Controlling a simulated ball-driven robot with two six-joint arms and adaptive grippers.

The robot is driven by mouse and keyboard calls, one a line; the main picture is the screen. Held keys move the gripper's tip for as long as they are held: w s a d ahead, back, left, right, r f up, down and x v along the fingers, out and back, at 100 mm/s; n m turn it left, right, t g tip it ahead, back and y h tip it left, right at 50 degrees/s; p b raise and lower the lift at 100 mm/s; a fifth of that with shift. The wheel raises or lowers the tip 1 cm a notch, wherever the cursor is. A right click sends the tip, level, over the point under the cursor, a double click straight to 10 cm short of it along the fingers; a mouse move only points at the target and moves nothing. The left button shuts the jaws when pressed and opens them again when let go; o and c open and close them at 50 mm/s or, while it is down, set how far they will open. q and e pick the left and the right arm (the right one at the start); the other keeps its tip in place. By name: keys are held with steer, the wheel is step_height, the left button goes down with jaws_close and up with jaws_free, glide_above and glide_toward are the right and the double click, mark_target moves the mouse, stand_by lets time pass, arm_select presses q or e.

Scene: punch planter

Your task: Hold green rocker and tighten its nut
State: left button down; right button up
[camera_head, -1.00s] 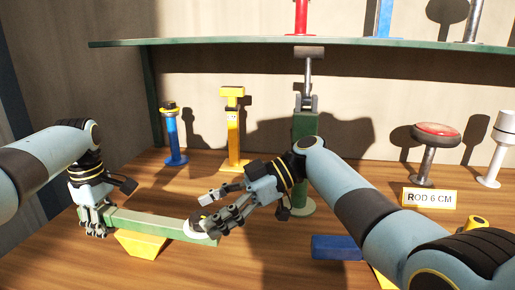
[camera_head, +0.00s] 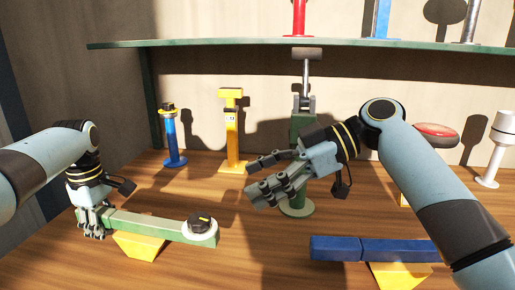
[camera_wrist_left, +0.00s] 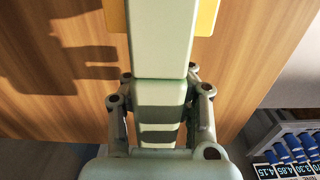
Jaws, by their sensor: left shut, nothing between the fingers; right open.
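The green rocker (camera_head: 160,226) lies across a yellow wedge (camera_head: 138,246) at the front left. Its nut, a black knob (camera_head: 200,222), sits on a pale round disc at the rocker's right end. My left gripper (camera_head: 92,222) is shut at the rocker's left end. In the left wrist view the green rocker (camera_wrist_left: 160,35) runs up from between my finger links, and the fingertips are hard to make out. My right gripper (camera_head: 255,178) is open and empty, above and right of the nut, apart from it.
A blue rocker (camera_head: 365,249) on another yellow wedge lies at the front right. A green press (camera_head: 303,125) stands behind my right gripper. Blue (camera_head: 172,135) and yellow (camera_head: 232,130) tools stand at the back. A shelf (camera_head: 300,43) spans above. Wood is clear between the rockers.

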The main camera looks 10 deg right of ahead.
steer(key=r, duration=0.1)
steer(key=r+m+t, duration=0.1)
steer(key=r, duration=0.1)
steer(key=r+m+t, duration=0.1)
steer(key=r, duration=0.1)
steer(key=shift+a+r, duration=0.2)
steer(key=shift+a, duration=0.15)
steer(key=shift+d, duration=0.15)
steer(key=v, duration=1.1)
steer(key=shift+d, duration=0.35)
steer(key=shift+s+r, duration=0.1)
